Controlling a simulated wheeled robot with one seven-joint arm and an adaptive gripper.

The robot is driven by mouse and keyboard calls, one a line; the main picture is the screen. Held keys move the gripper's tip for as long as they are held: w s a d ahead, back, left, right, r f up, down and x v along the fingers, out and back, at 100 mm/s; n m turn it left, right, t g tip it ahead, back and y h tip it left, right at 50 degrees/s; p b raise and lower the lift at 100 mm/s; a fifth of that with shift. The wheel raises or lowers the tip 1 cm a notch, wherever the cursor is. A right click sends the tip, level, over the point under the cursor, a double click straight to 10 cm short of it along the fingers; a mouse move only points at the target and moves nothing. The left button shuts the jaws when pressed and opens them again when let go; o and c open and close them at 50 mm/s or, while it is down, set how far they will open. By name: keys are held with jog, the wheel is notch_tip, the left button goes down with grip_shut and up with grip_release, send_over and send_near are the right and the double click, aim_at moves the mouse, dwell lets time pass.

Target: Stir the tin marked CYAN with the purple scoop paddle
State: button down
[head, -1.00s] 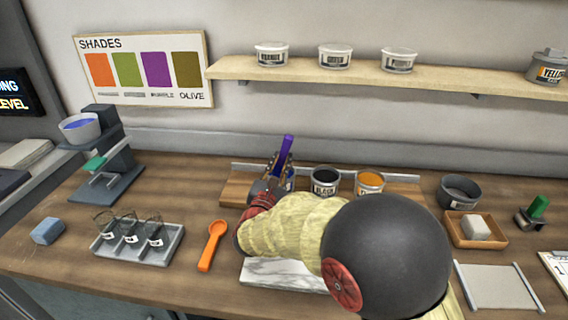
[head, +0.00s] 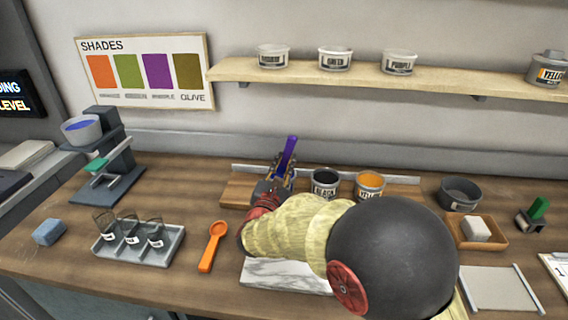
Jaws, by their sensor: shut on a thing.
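The purple scoop paddle (head: 289,152) stands nearly upright, tilted a little to the right, with its upper end showing. My gripper (head: 281,177) is shut on it above the left part of a wooden board. My arm hides the paddle's lower end. No tin with a readable CYAN mark shows; whether one stands under the gripper is hidden. Right of the gripper are a tin marked BLACK (head: 325,184) with dark contents and an orange-filled tin (head: 369,186) whose label seems to start with YEL.
An orange scoop (head: 213,246) lies beside a tray of glasses (head: 166,252). A marble slab (head: 285,277) is partly under my arm. A grey bowl (head: 459,194) and a wooden dish with a white block (head: 476,229) stand at right. Lidded tubs (head: 335,59) line the shelf above.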

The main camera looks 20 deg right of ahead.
notch_tip(320, 180, up, 8)
jog(key=p, duration=0.4)
jog(key=shift+r+p, duration=0.25)
jog(key=shift+p, duration=0.15)
